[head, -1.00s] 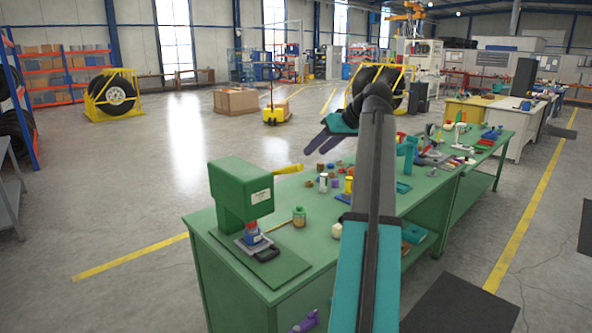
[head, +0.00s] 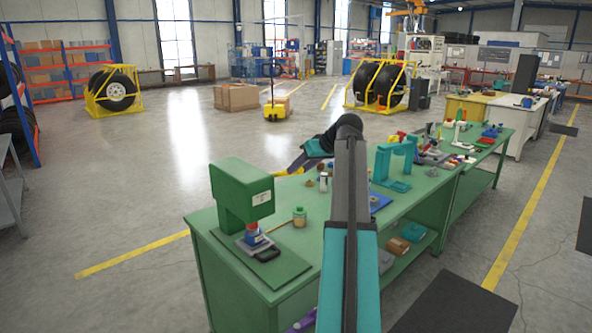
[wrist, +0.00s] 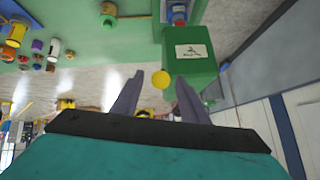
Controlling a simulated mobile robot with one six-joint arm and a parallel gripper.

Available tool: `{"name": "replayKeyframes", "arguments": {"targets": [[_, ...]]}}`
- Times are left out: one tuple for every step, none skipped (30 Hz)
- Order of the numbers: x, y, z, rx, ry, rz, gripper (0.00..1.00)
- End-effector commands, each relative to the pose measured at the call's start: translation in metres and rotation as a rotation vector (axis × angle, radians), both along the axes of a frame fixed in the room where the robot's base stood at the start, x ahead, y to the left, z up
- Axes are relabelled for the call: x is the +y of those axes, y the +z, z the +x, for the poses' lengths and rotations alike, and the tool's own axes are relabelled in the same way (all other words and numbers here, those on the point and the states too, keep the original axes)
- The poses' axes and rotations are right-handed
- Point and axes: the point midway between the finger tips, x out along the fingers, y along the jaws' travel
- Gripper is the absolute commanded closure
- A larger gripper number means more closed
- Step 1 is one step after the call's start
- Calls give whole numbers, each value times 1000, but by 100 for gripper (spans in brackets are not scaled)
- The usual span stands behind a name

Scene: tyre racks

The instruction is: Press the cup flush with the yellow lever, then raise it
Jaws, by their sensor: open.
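The green press (head: 226,198) stands at the near left end of the green bench. It also shows in the wrist view (wrist: 190,65). Its yellow lever (head: 279,173) sticks out to the right, partly hidden by my gripper. In the wrist view the lever's round yellow end (wrist: 160,79) appears between my open fingers; I cannot tell whether they touch it. The blue cup (head: 252,236), with some red on it, sits under the press head on a grey plate. My gripper (head: 292,164) is open and empty, with purple fingers at the lever.
A small jar (head: 299,216) with a stick beside it stands right of the press. The green bench top (head: 310,247) is clear in front of it. A teal arch-shaped fixture (head: 393,160) and several small parts stand farther along the bench.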

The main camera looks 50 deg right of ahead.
Motion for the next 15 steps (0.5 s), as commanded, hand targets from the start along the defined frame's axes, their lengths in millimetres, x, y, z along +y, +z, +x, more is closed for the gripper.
{"name": "replayKeyframes", "arguments": {"targets": [[0,-4,5,2,1,1,60],[0,-6,7,2,1,1,60],[0,-8,10,2,1,1,60],[0,-10,12,1,0,0,60],[0,-12,13,1,0,0,60],[0,-14,15,1,0,0,60],[0,-16,17,1,0,0,60],[0,-17,18,1,0,0,60],[0,-18,19,1,0,0,60],[0,-19,19,1,0,0,60],[0,-19,20,1,0,0,60],[0,-20,20,1,0,0,60],[0,-20,20,1,-1,-1,60],[0,-20,20,1,-1,-1,60],[0,-20,20,1,-1,-1,60]]}}
